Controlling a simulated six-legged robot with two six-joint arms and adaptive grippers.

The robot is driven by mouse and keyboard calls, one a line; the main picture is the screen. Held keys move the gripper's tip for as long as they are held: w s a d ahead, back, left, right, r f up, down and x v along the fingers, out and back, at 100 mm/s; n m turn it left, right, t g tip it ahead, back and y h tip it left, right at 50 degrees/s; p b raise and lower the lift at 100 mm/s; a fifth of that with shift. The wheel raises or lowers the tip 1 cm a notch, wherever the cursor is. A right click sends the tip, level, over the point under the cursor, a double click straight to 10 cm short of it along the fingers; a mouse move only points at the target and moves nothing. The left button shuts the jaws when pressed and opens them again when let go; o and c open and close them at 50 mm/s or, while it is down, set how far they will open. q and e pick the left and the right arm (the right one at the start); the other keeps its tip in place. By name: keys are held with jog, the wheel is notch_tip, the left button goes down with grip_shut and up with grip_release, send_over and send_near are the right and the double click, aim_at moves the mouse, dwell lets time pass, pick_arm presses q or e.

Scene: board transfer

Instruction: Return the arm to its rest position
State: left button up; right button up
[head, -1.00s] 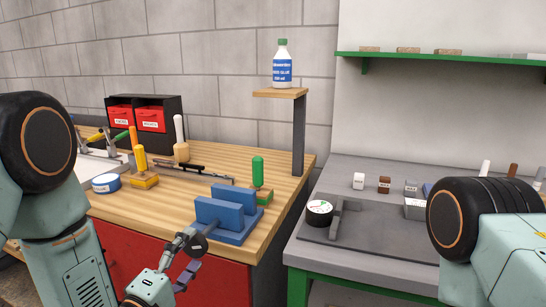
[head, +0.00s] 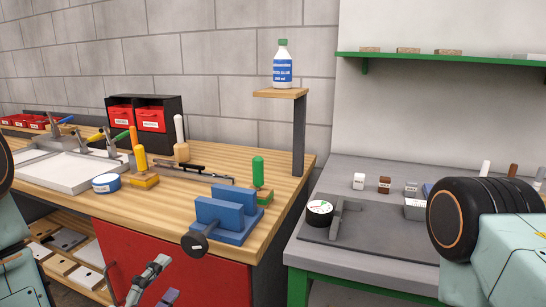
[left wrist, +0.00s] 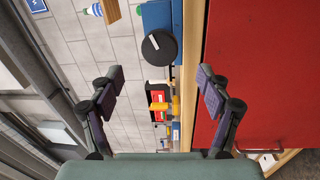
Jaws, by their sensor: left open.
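My left gripper (head: 156,282) is low in the head view, in front of the red cabinet front, below the wooden bench's edge. In the left wrist view its two fingers (left wrist: 159,76) are spread wide with nothing between them. A black round knob (head: 194,244) with a small white label sits at the front of a blue stand (head: 226,212). The knob also shows beyond the fingertips in the left wrist view (left wrist: 159,48), apart from them. My right arm's black joint shows at the right of the head view; its gripper is out of view.
The wooden bench (head: 290,178) carries a blue tape roll (head: 106,183), a green-handled tool (head: 257,170) and white trays (head: 80,172). A glue bottle (head: 282,66) stands on a raised shelf. The grey table (head: 375,249) is at the right. An open shelf (head: 70,262) holds boards.

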aim_at(191, 250)
pick_arm(q)
jog(key=x, duration=1)
jog(key=shift+w+d, duration=0.1)
jog(key=shift+w+m, duration=0.2)
jog(key=shift+m, duration=0.1)
jog(key=shift+s+m+b, duration=0.1)
jog(key=shift+m+b, duration=0.7)
jog(key=shift+m, duration=0.4)
jog(key=m+b, duration=0.1)
jog(key=m, duration=0.1)
jog(key=shift+f+m+h, duration=0.1)
jog(key=shift+m+h, duration=0.2)
jog(key=m+b, duration=0.1)
jog(key=m, duration=0.2)
jog(key=shift+g, duration=0.4)
jog(key=m+b, duration=0.2)
jog(key=m, duration=0.3)
jog(key=shift+h, duration=0.3)
jog(key=shift+a+m+g+b, duration=0.2)
jog(key=shift+m+g+b, duration=0.3)
jog(key=shift+m, duration=1.7)
jog(key=shift+f, duration=0.15)
